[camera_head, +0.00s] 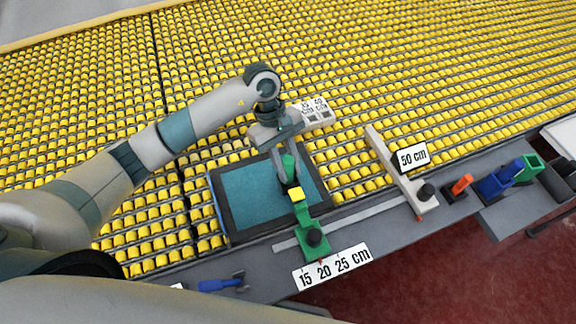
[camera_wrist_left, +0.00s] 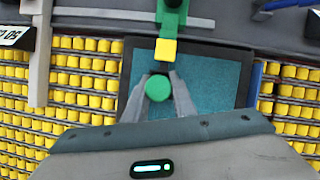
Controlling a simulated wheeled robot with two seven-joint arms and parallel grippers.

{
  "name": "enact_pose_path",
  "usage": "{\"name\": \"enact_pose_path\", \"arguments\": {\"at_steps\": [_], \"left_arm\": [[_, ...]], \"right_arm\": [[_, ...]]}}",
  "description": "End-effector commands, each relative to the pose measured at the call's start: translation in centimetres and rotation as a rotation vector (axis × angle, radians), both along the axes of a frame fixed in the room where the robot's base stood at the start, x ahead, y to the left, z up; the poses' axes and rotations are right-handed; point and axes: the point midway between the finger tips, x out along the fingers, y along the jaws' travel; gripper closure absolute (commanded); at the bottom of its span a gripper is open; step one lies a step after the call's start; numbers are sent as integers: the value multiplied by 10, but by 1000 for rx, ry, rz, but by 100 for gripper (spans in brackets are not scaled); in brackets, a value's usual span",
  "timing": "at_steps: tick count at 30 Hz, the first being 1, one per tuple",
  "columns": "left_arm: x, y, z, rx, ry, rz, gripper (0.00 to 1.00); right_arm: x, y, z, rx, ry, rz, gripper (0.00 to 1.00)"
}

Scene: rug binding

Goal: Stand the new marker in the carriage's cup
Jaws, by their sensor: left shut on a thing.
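My left gripper (camera_head: 287,168) is shut on a green marker (camera_wrist_left: 159,89); the left wrist view shows its round end between the two fingers. In the head view the green marker (camera_head: 289,166) appears upright above the teal rug (camera_head: 248,196). The green carriage (camera_head: 313,236) with a dark knob sits on the rail at the rug's near edge. Its arm, with a yellow block (camera_head: 296,194), reaches under the gripper; the yellow block (camera_wrist_left: 166,50) lies just beyond the marker in the left wrist view. The cup is largely hidden, and I cannot tell whether the marker is in it.
A scale (camera_head: 332,267) reads 15, 20, 25 cm. A pale stop bar (camera_head: 396,168) with a 50 cm sign stands to the right, then an orange item (camera_head: 461,185) and blue (camera_head: 496,184) and green (camera_head: 529,167) containers. A blue-handled tool (camera_head: 221,285) lies near left. Yellow rollers surround the rug.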

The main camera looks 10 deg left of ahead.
Motion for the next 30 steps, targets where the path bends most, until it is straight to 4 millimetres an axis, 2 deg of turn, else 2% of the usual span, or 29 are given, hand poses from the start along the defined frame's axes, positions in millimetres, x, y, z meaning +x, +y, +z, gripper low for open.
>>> {"name": "enact_pose_path", "arguments": {"at_steps": [1,4,18,19,21,30], "left_arm": [[-1,-1,-2,-1,3,1,100],[-1,-1,-11,-1,2,1,100],[0,0,-17,1,-1,-1,100],[0,0,-16,1,-1,-1,72],[0,0,-16,0,0,-1,58],[0,0,-15,0,0,-1,58]], "right_arm": [[0,0,8,0,0,0,36],[0,1,9,0,0,-1,36],[0,7,2,7,1,-3,36],[0,7,3,7,1,-3,36],[0,7,4,6,0,-3,36],[0,5,4,4,0,-2,36]]}}
